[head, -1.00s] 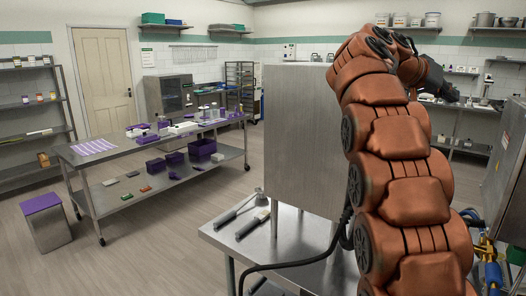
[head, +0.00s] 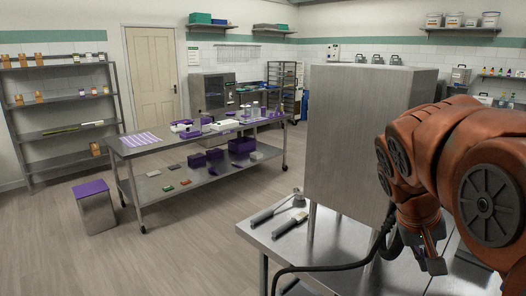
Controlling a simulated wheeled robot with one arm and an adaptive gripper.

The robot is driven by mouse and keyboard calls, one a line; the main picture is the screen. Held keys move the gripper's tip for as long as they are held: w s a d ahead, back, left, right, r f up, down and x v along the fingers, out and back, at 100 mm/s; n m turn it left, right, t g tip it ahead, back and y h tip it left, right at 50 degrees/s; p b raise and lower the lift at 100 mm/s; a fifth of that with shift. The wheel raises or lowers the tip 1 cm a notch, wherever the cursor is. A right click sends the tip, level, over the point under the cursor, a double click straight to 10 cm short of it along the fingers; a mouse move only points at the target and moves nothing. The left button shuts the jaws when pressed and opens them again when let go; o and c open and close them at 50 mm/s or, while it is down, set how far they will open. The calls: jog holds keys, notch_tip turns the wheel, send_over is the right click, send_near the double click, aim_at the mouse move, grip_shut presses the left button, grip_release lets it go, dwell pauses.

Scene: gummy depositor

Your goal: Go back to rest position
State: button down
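My orange arm takes up the right side of the head view, bent over beside the steel cabinet (head: 360,150). What looks like my gripper (head: 432,258) is a small dark end pointing down below the arm, above the steel table (head: 262,232). Its fingers are too small and shadowed to tell whether they are open or shut. I see nothing held in it.
Two long-handled tools (head: 278,222) lie on the table left of the cabinet. A long steel workbench (head: 150,152) with purple and white items stands mid-room, with a purple-topped bin (head: 95,208) at its left. The floor between is clear.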

jog(key=s+a+f+n+g+y, duration=0.1)
jog(key=s+a+f+y, duration=0.1)
jog(key=s+a+f, duration=0.5)
jog(key=s+a+f+n+g+y, duration=0.1)
jog(key=s+a+f+y, duration=0.2)
jog(key=s+a+f, duration=0.4)
jog(key=s+a, duration=0.1)
jog(key=s, duration=0.5)
jog(key=shift+a+n+g, duration=0.15)
jog(key=shift+n+g, duration=0.15)
jog(key=shift+n, duration=0.1)
jog(key=shift+d, duration=0.2)
